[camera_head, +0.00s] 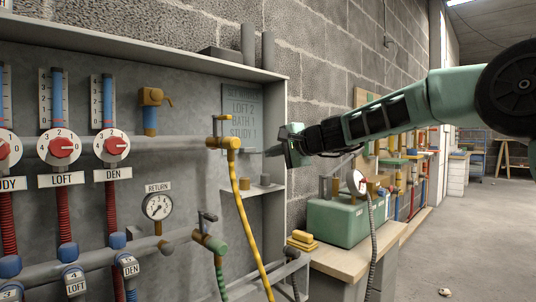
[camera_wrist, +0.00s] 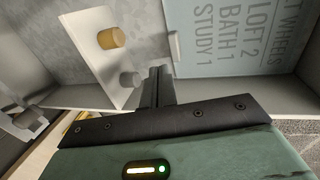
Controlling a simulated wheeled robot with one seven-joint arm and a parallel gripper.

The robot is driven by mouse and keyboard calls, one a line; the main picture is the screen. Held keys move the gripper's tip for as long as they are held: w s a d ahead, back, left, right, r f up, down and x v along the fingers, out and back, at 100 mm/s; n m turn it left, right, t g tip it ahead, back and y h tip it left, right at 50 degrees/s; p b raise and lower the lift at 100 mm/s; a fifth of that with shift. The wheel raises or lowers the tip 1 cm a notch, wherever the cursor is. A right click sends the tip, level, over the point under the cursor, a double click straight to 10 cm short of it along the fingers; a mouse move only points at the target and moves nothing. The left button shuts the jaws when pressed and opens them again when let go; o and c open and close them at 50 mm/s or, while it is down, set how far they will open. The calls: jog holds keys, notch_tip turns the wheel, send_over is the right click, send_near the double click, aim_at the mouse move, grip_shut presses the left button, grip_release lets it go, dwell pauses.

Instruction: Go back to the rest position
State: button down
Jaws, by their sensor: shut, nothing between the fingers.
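My gripper (camera_head: 274,151) is shut and empty at the end of my green and black arm, which reaches in from the right. Its fingers point left, in front of the inner right side of the grey cabinet. In the wrist view the closed fingers (camera_wrist: 158,86) stick out beyond the dark gripper plate. They appear close to a small shelf (camera_wrist: 90,50) with a brass cylinder (camera_wrist: 111,38) and a grey cylinder (camera_wrist: 130,79); I cannot tell whether they touch anything. The lettered sign (camera_head: 242,112) is behind the gripper, with its lower part near the fingers.
A brass valve (camera_head: 223,143) with a yellow hose (camera_head: 245,205) is just left of the gripper. Dial wheels (camera_head: 64,147) and a gauge (camera_head: 158,206) are farther left. A green box (camera_head: 338,222) stands on a bench below my arm. Open floor (camera_head: 465,240) lies at the right.

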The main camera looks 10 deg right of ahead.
jog(key=s+d+b, duration=0.1)
jog(key=s+d, duration=0.3)
jog(key=s, duration=0.2)
jog(key=s+a+f+n+g+h+p, duration=0.1)
jog(key=s+a+f+n+g+p, duration=0.4)
jog(key=s, duration=0.5)
jog(key=s+a+f+n+g+p, duration=0.2)
jog(key=s+a+f+n+g, duration=0.15)
jog(key=s+a, duration=0.55)
jog(key=s+d+f+n+g+h+p, duration=0.1)
jog(key=s+d+f+n+h+p, duration=0.15)
jog(key=s, duration=0.65)
jog(key=s+d+f+n+g+h+p, duration=0.1)
jog(key=s+d+f+n+h+p, duration=0.2)
jog(key=s, duration=0.5)
jog(key=s+d+f+n+g+h+p, duration=0.2)
jog(key=s+d+n, duration=0.2)
jog(key=s, duration=0.5)
notch_tip(320, 180, up, 37)
jog(key=d+p, duration=0.1)
jog(key=p, duration=3.6)
jog(key=shift+p, duration=0.35)
jog(key=shift+s+n, duration=0.1)
jog(key=shift+n, duration=0.2)
